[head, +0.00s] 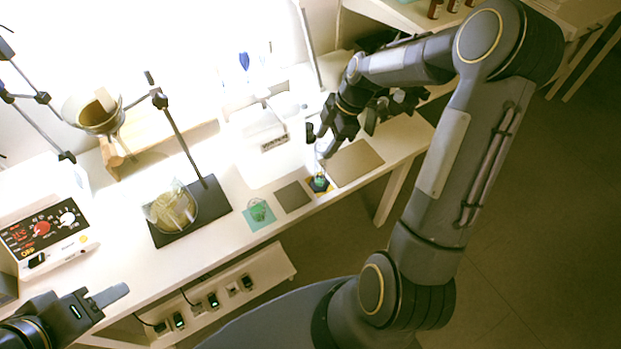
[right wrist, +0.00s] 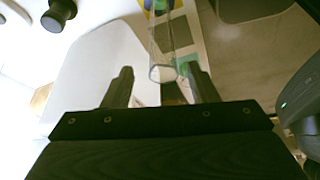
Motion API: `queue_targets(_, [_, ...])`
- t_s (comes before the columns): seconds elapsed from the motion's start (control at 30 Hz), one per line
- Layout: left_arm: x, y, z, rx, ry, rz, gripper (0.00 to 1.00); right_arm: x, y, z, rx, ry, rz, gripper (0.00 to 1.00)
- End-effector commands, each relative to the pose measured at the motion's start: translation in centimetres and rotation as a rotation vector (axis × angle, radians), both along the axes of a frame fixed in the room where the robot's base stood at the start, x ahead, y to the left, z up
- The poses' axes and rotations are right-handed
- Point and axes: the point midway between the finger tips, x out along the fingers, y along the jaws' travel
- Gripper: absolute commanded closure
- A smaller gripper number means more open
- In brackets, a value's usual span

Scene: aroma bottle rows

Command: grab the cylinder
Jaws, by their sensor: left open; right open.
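A clear glass cylinder (right wrist: 163,45) shows in the right wrist view, ahead of and between the finger lines of my right gripper (right wrist: 162,78). The fingers are apart and I see no contact with the glass. In the head view my right gripper (head: 320,143) is open over the right part of the table, beside the faint, partly hidden cylinder (head: 319,163). My left gripper (head: 108,296) is open and empty at the lower left, in front of the table edge.
The white table (head: 260,165) holds a beaker (head: 172,210) on a dark stand plate, a hotplate device (head: 45,230) at left, and a bowl (head: 97,115) on a stand. A green item (head: 259,211) sits on a teal square. A bare brown mat (head: 354,162) lies at right.

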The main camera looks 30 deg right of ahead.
Motion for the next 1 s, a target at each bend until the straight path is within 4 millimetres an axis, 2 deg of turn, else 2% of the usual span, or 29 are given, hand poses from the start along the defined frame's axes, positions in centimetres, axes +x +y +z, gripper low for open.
queue_targets(0.4, [0.0,0.0,1.9,0.0,0.0,0.0,0.54,0.0,2.1,-5.1,0.002,0.004,0.0,0.47])
queue_targets(0.53, [0.0,0.0,2.0,0.0,0.0,0.0,0.54,0.1,2.4,-5.8,0.001,0.003,-0.001,0.47])
queue_targets(0.73, [0.0,0.0,1.9,0.0,0.0,0.0,0.54,0.2,2.4,-5.9,0.0,0.001,-0.002,0.47])
queue_targets(1.0, [0.0,0.0,1.9,0.0,0.0,0.0,0.54,0.2,2.4,-5.9,0.0,0.001,-0.002,0.81])
